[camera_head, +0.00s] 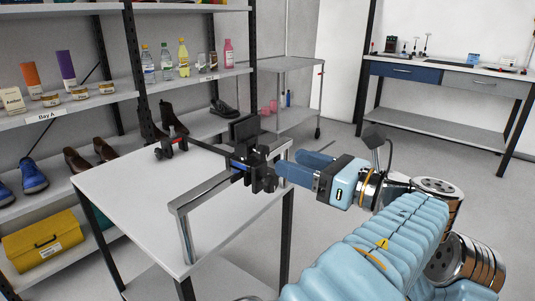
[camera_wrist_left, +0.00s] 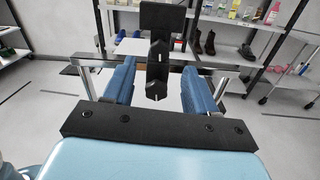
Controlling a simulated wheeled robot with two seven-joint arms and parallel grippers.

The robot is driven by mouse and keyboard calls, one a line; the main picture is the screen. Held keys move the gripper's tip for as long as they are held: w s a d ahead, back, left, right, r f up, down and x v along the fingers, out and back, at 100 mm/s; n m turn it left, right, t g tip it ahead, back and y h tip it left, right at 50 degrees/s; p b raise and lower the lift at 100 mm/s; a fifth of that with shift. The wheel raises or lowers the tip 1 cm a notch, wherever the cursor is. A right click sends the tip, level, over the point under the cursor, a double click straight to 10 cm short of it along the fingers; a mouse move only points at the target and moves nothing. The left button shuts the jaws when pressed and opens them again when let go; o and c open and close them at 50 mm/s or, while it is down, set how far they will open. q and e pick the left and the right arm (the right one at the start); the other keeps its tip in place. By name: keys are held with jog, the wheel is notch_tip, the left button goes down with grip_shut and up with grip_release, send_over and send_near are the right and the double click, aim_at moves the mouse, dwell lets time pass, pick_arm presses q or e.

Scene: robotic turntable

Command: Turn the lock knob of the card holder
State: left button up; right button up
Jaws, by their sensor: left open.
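The card holder (camera_head: 246,132) is a black clamp-like device with an upright plate, mounted on a metal rail frame on the white table. A black lock knob (camera_head: 270,182) sticks out on its side facing my gripper. My left gripper (camera_head: 288,165) has two blue fingers and is open close to this knob. In the left wrist view, the gripper (camera_wrist_left: 158,75) has a finger on each side of a dark knob (camera_wrist_left: 156,90), with visible gaps. A second dark knob (camera_wrist_left: 158,52) shows above it. I cannot tell which knob is the lock knob. My right gripper is not in view.
The white table (camera_head: 130,185) carries a grey metal frame (camera_head: 187,235) near its front edge. Shelves (camera_head: 190,85) with bottles and shoes stand behind. A grey cart (camera_head: 292,66) and a workbench (camera_head: 450,75) are farther back. Open floor lies right of the table.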

aim_at(266, 154)
pick_arm(q)
jog(key=x, duration=0.7)
jog(key=shift+c, duration=0.3)
grip_shut()
jog(key=n, duration=0.5)
jog(key=shift+n, duration=0.3)
jog(key=shift+o, duration=0.3)
grip_release()
jog(key=shift+d, duration=0.1)
